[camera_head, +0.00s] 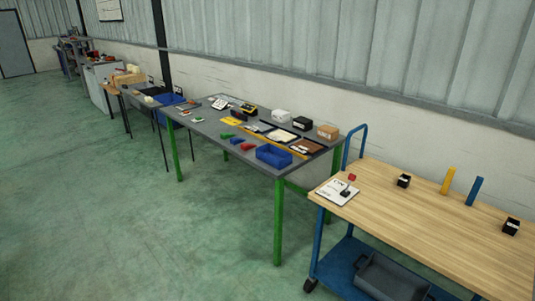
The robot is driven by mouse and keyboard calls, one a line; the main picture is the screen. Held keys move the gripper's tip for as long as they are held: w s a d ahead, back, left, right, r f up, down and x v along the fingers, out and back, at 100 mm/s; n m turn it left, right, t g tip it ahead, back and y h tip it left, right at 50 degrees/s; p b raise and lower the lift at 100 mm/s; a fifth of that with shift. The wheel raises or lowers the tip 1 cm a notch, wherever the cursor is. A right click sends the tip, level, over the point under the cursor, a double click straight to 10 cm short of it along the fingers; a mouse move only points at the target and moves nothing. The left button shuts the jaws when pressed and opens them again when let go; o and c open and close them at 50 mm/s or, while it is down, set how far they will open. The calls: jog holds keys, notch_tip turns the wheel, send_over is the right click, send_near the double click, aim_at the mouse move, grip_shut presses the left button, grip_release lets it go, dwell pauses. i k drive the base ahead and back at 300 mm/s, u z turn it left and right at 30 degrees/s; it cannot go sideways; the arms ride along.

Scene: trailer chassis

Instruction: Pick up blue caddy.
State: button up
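A blue open-topped caddy or bin (274,155) sits on the grey table with green legs, near its front right corner. It looks upright, and I cannot make out anything inside it. Other blue bins (171,98) show farther back at the left, partly hidden. My gripper is not in this view.
The grey table (205,137) also holds red and green pieces, boxes and flat items. A wooden-topped blue cart (450,222) stands at the right, with a clipboard (333,191) and small black boxes. The green floor (130,220) at the front left is clear.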

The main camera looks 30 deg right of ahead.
aim_at(273, 156)
jog(key=z, duration=0.05)
jog(key=i, duration=1.15)
jog(key=u, duration=0.15)
